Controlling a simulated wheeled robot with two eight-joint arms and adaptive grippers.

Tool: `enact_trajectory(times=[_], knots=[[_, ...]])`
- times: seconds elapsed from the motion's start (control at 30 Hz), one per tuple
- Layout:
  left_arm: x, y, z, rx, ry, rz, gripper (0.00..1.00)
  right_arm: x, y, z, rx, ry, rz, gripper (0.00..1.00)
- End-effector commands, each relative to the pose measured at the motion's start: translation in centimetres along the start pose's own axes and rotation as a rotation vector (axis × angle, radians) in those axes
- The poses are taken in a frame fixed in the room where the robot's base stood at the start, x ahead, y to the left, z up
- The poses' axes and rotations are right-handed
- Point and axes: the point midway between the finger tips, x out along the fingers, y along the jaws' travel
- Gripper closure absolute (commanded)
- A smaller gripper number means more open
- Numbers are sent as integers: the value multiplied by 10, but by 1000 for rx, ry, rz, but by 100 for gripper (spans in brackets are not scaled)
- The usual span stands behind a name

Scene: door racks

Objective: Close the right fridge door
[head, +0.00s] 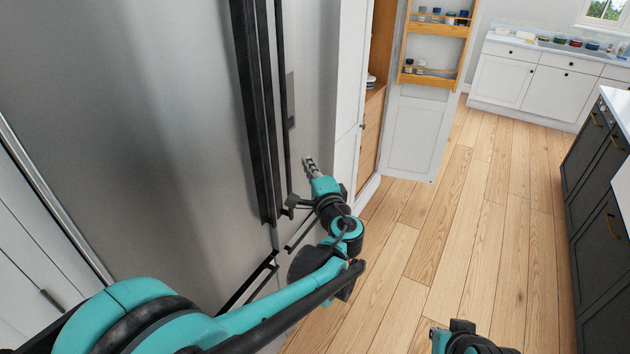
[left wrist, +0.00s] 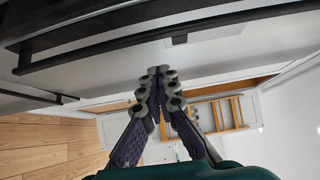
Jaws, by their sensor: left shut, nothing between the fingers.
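The fridge (head: 165,130) is a large stainless steel front on the left of the head view. Long black vertical handles (head: 257,110) run down its middle. The right fridge door (head: 312,90) is the narrow grey face just right of the handles, seen at a steep angle; how far it stands open is unclear. My left gripper (head: 309,164) is shut and empty in front of this door's lower part. In the left wrist view its fingertips (left wrist: 158,72) lie over the door face below a black handle (left wrist: 150,35); contact cannot be told. Part of my right arm shows at the bottom edge.
A tall cabinet beyond the fridge stands open, its white door (head: 415,130) carrying wooden racks (head: 435,50) with jars. White counters (head: 530,75) stand at the back and a dark island (head: 600,200) on the right. The wooden floor (head: 470,220) between is clear.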

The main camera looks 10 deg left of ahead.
Motion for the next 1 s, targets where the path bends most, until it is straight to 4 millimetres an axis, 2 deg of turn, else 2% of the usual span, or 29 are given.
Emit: enact_trajectory(times=[0.03,0.23,0.77,0.87,1.0], knots=[[10,2,2,0,-4,0,100,3,0,2,0,0,0,100],[28,1,23,0,-3,0,100,7,0,5,0,1,-1,100],[35,0,30,-1,-1,1,100,8,0,5,0,1,-1,100],[41,0,38,-1,-2,1,100,7,0,5,0,1,-1,100],[54,-1,58,-1,-6,1,100,6,0,4,0,1,-1,100]])
